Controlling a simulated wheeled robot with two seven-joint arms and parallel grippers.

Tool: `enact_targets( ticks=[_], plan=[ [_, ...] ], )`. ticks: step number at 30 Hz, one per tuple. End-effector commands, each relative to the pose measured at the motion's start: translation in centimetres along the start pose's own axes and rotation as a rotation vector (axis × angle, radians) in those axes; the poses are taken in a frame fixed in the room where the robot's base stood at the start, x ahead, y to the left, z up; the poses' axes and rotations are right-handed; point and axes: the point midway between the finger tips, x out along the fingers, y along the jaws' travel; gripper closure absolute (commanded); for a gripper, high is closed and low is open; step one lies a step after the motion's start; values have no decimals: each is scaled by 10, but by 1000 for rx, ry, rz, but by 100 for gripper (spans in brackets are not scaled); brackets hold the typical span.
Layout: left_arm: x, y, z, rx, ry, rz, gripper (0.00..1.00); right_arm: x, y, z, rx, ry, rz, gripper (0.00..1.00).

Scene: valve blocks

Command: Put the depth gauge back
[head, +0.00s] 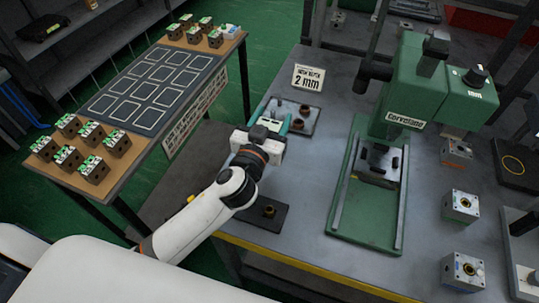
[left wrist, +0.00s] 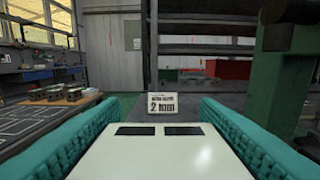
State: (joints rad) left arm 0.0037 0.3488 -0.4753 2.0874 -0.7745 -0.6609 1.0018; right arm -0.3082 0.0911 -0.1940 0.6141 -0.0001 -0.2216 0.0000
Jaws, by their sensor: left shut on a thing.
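My left gripper (head: 272,118) is over the left part of the grey workbench, with its teal fingers pointing away from me. It is shut on the depth gauge, a pale block (left wrist: 160,150) with two dark windows that fills the space between the teal fingers in the left wrist view. In the head view only a small grey part of the gauge (head: 268,125) shows, and the gripper hides the rest. A grey tray (head: 312,122) with small round parts lies just beyond the gripper. I cannot tell whether the gauge touches the tray or bench. My right gripper is not in view.
A green press (head: 425,85) stands to the right. Several valve blocks (head: 460,205) are beside it. A "2 mm" sign (head: 308,78) stands behind the tray. A side table (head: 135,100) holds more blocks.

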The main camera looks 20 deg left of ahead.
Motion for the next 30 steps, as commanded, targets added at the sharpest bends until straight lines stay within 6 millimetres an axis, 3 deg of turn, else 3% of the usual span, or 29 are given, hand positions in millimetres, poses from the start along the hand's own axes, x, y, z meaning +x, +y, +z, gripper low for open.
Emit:
enact_targets(
  ticks=[3,15,29,30],
  plan=[
    [-1,0,-27,3,5,0,74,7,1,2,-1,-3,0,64],
    [-1,0,-76,1,3,0,74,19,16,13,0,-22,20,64],
    [-1,0,-85,-1,0,-1,74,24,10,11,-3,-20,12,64],
    [-1,0,-84,-1,1,-2,41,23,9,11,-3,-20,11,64]
  ],
)
